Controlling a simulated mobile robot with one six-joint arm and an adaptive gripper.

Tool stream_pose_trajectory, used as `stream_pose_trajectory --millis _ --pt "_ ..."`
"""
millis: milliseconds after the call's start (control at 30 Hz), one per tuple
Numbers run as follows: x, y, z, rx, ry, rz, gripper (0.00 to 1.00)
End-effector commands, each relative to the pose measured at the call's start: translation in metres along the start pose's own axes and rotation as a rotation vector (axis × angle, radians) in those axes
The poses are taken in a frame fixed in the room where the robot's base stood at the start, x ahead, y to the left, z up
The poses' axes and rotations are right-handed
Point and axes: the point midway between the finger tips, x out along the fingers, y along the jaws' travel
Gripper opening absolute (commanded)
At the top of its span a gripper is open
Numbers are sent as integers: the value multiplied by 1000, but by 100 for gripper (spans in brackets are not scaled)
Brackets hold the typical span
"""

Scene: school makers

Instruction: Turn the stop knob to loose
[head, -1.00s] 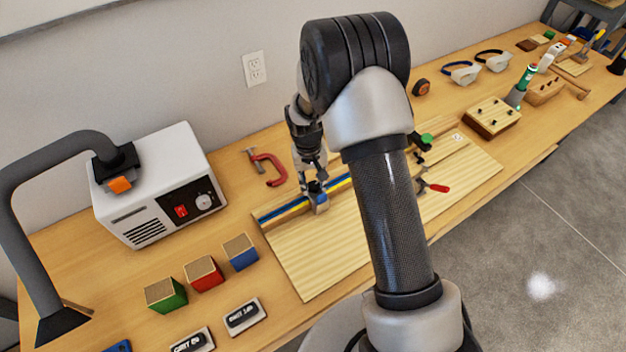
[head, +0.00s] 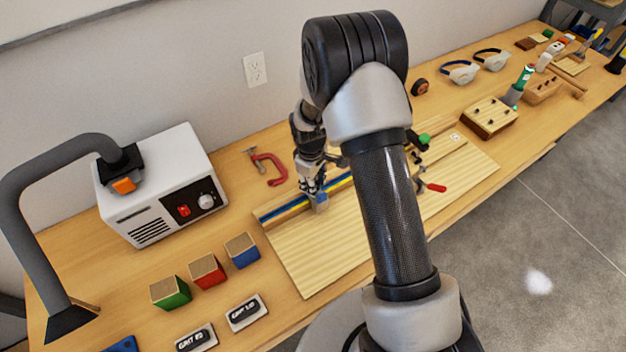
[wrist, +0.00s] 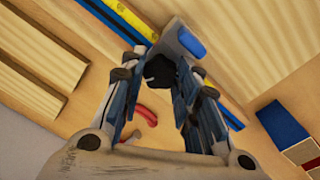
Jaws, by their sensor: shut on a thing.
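The stop (head: 320,204) is a small grey block with a blue patch, sitting on the blue and yellow rail strips of the wooden board. In the wrist view the stop (wrist: 182,42) is at the top centre. Its dark knob (wrist: 160,70) shows between the fingers of my gripper (wrist: 158,78), which is shut on it. In the head view my gripper (head: 314,186) points down at the stop, and the knob is hidden by the fingers. I cannot tell from the knob's look how far it is turned.
A red clamp (head: 270,170) lies behind the rail. A white machine (head: 160,185) with a thick hose stands at the left. Green, red and blue cubes (head: 208,270) and two label plates are at the front left. The board (head: 320,262) is clear in front of the stop.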

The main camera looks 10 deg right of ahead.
Motion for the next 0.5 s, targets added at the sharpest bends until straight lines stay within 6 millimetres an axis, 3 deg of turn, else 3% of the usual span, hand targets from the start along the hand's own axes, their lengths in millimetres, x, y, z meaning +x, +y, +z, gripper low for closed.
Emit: stream_pose_trajectory --millis 500 --pt "0 0 0 -142 10 0 6"
